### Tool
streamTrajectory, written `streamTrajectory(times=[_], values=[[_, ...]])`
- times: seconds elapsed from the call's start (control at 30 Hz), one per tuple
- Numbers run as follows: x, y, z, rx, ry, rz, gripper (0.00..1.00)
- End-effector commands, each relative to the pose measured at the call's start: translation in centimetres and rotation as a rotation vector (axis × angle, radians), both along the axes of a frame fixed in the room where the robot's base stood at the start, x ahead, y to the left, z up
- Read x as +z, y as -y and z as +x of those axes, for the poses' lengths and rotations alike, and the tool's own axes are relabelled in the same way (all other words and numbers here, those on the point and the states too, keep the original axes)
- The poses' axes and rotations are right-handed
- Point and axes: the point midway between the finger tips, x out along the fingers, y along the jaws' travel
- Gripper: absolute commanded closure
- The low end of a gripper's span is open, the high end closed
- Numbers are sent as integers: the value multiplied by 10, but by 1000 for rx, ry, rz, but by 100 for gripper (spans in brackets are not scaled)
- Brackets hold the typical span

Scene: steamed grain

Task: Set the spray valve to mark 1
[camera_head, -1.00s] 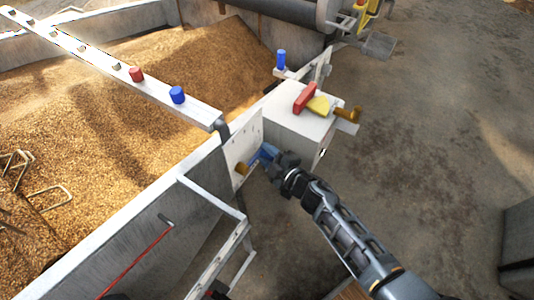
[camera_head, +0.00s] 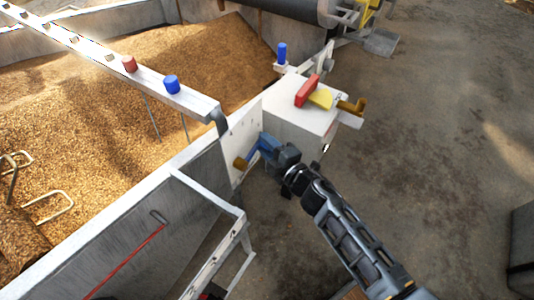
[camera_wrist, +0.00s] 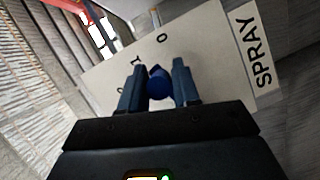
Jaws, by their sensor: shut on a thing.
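The spray valve's blue lever (camera_head: 264,143) sticks out from a white plate (camera_head: 242,142) on the trough's side, beside a brass fitting (camera_head: 240,163). My gripper (camera_head: 272,150) is at the lever. In the wrist view its two fingers (camera_wrist: 156,86) stand on either side of the blue handle (camera_wrist: 158,84) and are shut on it. Behind it, the plate (camera_wrist: 205,50) carries a 0 at the top, a mark like a 1 at its lower left, and another mark partly hidden by the left finger. A SPRAY label (camera_wrist: 258,50) is at the right. The lever's pointing mark is hidden.
A white box (camera_head: 302,125) with a red handle (camera_head: 307,91) and yellow piece stands just beyond the plate. A beam (camera_head: 150,78) with red and blue knobs crosses the grain trough (camera_head: 100,125). A frame (camera_head: 215,250) stands nearer. Concrete floor on the right is clear.

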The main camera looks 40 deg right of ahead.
Motion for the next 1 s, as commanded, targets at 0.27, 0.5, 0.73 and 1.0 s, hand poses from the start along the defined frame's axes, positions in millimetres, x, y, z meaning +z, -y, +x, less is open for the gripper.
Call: streamTrajectory(times=[0.27, 0.5, 0.73, 1.0], values=[[10, -5, -1, 4, 48, -100, 100], [12, -6, -1, 5, 49, -104, 100], [12, -5, -1, 5, 48, -104, 55], [10, -4, -2, 3, 45, -105, 52]])
